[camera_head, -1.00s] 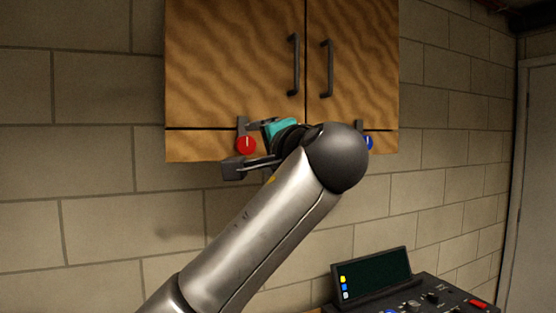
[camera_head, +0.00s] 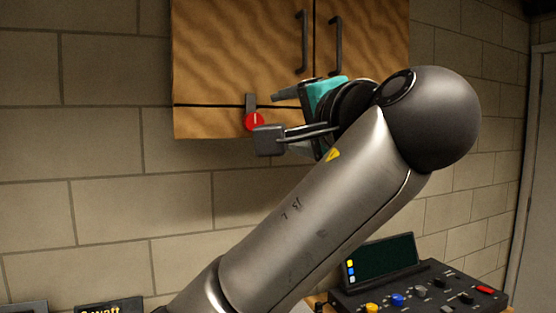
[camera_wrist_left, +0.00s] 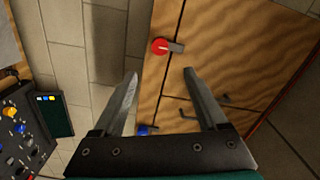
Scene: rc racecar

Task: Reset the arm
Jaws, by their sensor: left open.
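My left arm reaches up from the bottom of the head view. Its gripper (camera_head: 272,117) is open and empty, with its fingers pointing left in front of the cabinet's lower edge. In the wrist view the two fingers (camera_wrist_left: 160,78) stand well apart with nothing between their tips. The wooden cabinet (camera_head: 235,55) hangs on the wall behind the gripper. A red round knob (camera_head: 255,121) on its lower edge appears just behind the fingers; it also shows in the wrist view (camera_wrist_left: 160,46). A blue knob (camera_wrist_left: 146,129) shows beyond the fingers. My right gripper is not in view.
A control console (camera_head: 425,290) with a dark screen (camera_head: 380,262) and coloured knobs stands at the lower right. Two dark handles (camera_head: 301,42) sit on the cabinet doors. The block wall (camera_head: 110,210) left of the arm is bare.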

